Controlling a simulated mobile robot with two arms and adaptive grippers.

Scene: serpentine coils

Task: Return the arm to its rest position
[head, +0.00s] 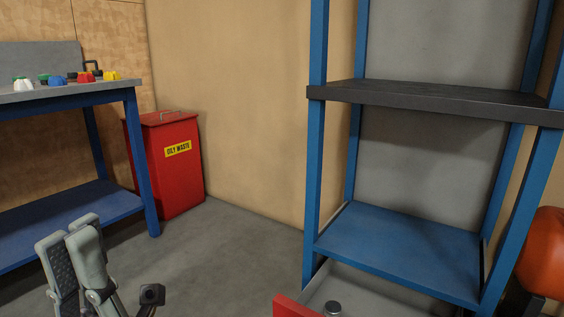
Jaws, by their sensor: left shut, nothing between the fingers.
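My left gripper (69,238) shows at the bottom left of the head view. Its two grey fingers point up and lie close together, shut with nothing between them. It is in front of the workbench's lower shelf and over the grey floor, apart from the furniture as far as I can tell. The rest of the left arm is cut off by the bottom edge. My right gripper is not in view.
A blue-framed workbench (136,150) with several coloured knobs stands left. A red oily waste bin (172,175) stands beside it. A blue rack (400,255) with a black upper shelf (420,97) stands right. Grey floor (225,250) is clear between.

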